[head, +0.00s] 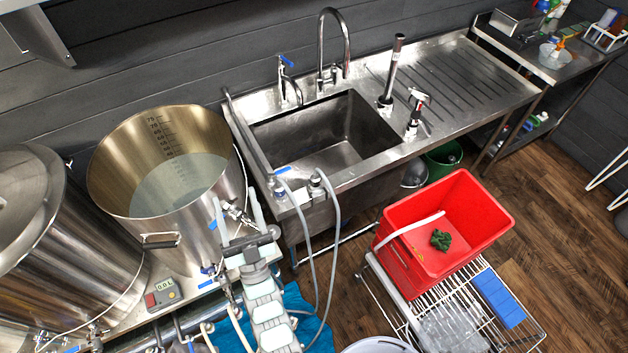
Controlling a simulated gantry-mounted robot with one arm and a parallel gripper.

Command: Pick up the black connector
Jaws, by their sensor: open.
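My gripper (240,212) is at the left of centre. Its two pale fingers stand apart with nothing seen between them, in front of the big steel pot's right side. I cannot pick out the black connector for certain.
The open steel pot (115,185) holds liquid. A steel sink (375,125) stands behind and to the right. Grey hoses (334,235) hang from its front edge. A red crate (485,205) sits on a wire cart (400,300). A control box (163,294) is at lower left.

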